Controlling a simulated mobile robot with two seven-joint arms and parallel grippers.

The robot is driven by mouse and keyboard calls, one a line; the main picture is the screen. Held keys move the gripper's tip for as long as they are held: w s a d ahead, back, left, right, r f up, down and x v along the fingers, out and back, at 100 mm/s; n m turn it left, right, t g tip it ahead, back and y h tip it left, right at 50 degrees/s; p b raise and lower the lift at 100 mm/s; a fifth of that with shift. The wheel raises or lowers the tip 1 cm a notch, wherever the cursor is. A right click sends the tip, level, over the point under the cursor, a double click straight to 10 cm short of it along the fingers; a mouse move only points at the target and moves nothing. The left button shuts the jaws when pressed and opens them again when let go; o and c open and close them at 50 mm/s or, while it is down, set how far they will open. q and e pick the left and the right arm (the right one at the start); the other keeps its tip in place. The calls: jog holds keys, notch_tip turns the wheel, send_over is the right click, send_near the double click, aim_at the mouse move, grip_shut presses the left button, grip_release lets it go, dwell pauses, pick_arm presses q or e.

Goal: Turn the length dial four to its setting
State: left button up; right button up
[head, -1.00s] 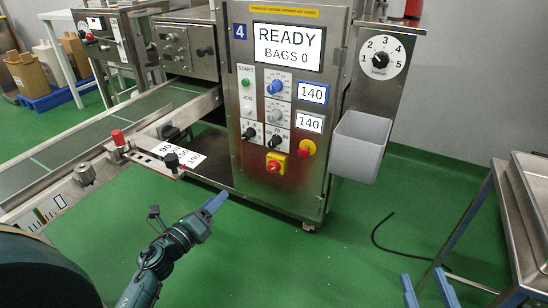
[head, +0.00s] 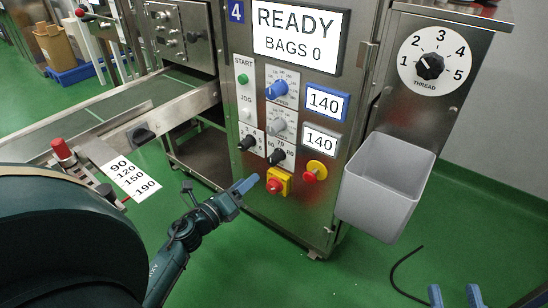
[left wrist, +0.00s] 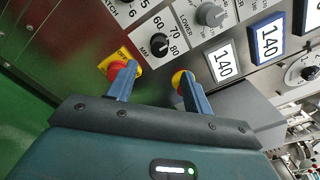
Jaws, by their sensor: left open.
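The front panel of machine 4 (head: 262,215) carries a black dial (head: 277,157) with a scale of 60, 70 and 80. In the left wrist view this dial (left wrist: 160,44) is marked MM, and it stands just beyond my fingers. Its exact pointer direction is hard to read. My left gripper (head: 246,185) is at the panel's lower left, below the dial and apart from it. In the left wrist view the left gripper's fingers (left wrist: 155,80) are spread and empty. My right gripper (head: 455,296) shows at the bottom right, fingers apart and empty.
A grey bin (head: 385,190) juts out at right. Green floor in front is mostly clear.

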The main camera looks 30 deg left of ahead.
aim_at(270, 162)
pick_arm(q)
jog(key=w, duration=0.3)
jog(key=w+b, duration=0.1)
jog(key=w, duration=0.3)
jog(key=w+d, duration=0.1)
jog(key=w, duration=0.3)
jog(key=shift+w, duration=0.15)
jog(key=shift+c, duration=0.2)
jog(key=c, duration=0.9)
